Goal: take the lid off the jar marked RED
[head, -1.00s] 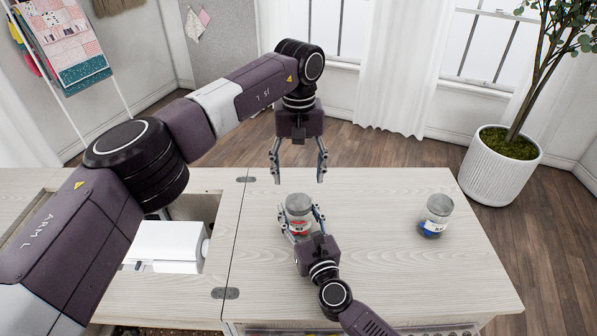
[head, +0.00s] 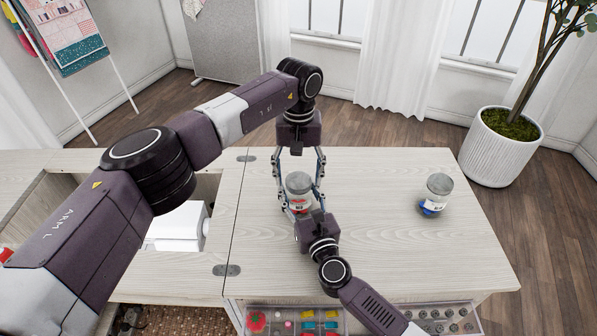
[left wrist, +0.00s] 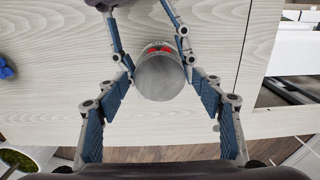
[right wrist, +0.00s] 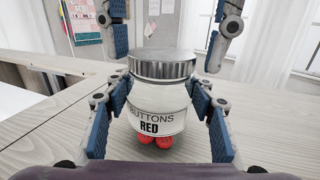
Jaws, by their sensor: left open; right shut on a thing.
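The jar marked RED (right wrist: 160,112) stands upright on the cabinet top, with a "BUTTONS RED" label and red buttons showing below it. Its grey metal lid (right wrist: 162,63) is on; it also shows in the head view (head: 298,182) and from above in the left wrist view (left wrist: 159,77). My right gripper (head: 299,207) is shut on the jar's body from the near side. My left gripper (head: 299,178) points down from above, open, with its fingers on either side of the lid and apart from it in the left wrist view.
A second jar (head: 435,194) with blue contents stands to the right on the cabinet top (head: 390,250). A white sewing machine (head: 178,228) sits in the opening at left. Open drawers with sewing supplies (head: 290,321) show below the front edge. The top between the jars is clear.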

